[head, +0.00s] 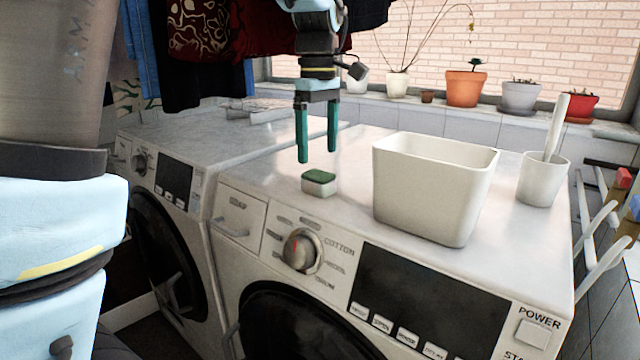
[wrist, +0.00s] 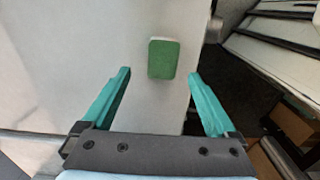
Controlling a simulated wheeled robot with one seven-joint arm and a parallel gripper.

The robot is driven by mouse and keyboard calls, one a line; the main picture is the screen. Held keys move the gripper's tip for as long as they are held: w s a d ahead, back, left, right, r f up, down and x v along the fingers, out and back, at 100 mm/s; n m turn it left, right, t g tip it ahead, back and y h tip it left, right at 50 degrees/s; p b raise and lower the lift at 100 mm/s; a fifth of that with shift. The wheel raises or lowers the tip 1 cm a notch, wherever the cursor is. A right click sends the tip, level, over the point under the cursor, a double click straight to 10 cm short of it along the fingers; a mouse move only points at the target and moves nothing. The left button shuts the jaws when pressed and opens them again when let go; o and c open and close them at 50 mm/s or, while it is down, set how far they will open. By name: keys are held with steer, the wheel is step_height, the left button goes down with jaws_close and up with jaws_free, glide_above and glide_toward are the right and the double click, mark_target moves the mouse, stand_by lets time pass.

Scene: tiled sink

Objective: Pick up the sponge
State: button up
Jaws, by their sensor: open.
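The sponge (head: 319,182) is a small block with a green top and a whitish body. It lies flat on top of the right-hand washing machine, near its front left edge. In the wrist view the sponge (wrist: 163,59) shows its green face, just beyond the fingertips and between their lines. My gripper (head: 317,155) has two teal fingers pointing down, open and empty, above the sponge. In the wrist view the gripper (wrist: 159,74) is spread wider than the sponge. No contact with the sponge shows.
A white square bin (head: 430,190) stands right of the sponge on the machine (head: 345,225). A white cup with a brush (head: 543,178) is further right. Potted plants (head: 465,88) line the sill behind. Dark clothes (head: 200,50) hang at upper left. The other machine's top (head: 200,140) is to the left.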

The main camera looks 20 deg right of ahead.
mark_target(317, 174)
steer(key=shift+s+a+f+p, duration=0.1)
steer(key=shift+f+p, duration=0.2)
steer(key=shift+f, duration=1.35)
steer(key=shift+a+f+p, duration=0.1)
steer(key=shift+f+p, duration=0.15)
steer(key=shift+f, duration=1.4)
steer(key=c, duration=1.4)
step_height(317, 174, up, 10)
steer(key=shift+r+b, duration=0.1)
steer(key=shift+b, duration=0.4)
